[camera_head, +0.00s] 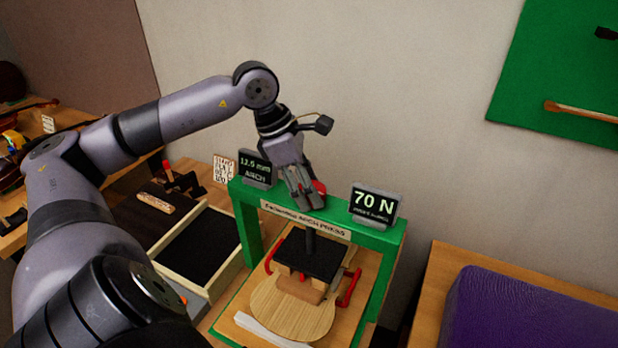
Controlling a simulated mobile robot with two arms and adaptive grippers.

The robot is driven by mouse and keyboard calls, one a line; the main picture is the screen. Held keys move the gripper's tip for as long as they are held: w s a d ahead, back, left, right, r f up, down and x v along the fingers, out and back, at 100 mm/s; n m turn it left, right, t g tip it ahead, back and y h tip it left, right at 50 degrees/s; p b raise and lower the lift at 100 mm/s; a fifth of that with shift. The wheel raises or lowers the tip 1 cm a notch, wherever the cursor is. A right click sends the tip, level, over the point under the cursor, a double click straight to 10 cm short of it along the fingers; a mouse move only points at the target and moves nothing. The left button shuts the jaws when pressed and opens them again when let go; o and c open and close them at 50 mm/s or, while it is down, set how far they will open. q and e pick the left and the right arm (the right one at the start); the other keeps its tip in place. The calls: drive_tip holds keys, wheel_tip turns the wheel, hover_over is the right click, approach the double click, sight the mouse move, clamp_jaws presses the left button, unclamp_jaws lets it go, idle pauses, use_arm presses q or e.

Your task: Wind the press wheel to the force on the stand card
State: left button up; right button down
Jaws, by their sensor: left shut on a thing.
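The green press (246,222) stands on the bench with a black platen (308,256) under its crossbeam. A pale wooden violin plate (290,318) lies below the platen. The red press wheel (320,188) sits on top of the crossbeam, mostly hidden by my left gripper (306,200). My left gripper points down and is shut on the wheel. A dark display (374,205) at the right of the beam reads 70 N. Another display (256,168) at the left reads about 12.5 mm ARCH. A white card (223,169) stands behind; its print is too small to read. My right gripper is out of view.
An open drawer or tray (238,270) with a dark lining lies left of the press. Red clamps (350,288) flank the plate. A purple cushion (530,315) lies on the right bench. A green board (560,70) hangs on the wall.

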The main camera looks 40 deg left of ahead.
use_arm(q)
drive_tip(key=shift+w+r+m+g+h+p, duration=0.1)
drive_tip(key=shift+m+g+h+p, duration=0.35)
drive_tip(key=shift+m, duration=1.15)
drive_tip(key=shift+a, duration=0.1)
drive_tip(key=o, duration=1.2)
drive_tip(key=shift+c, duration=0.2)
drive_tip(key=v, duration=1.2)
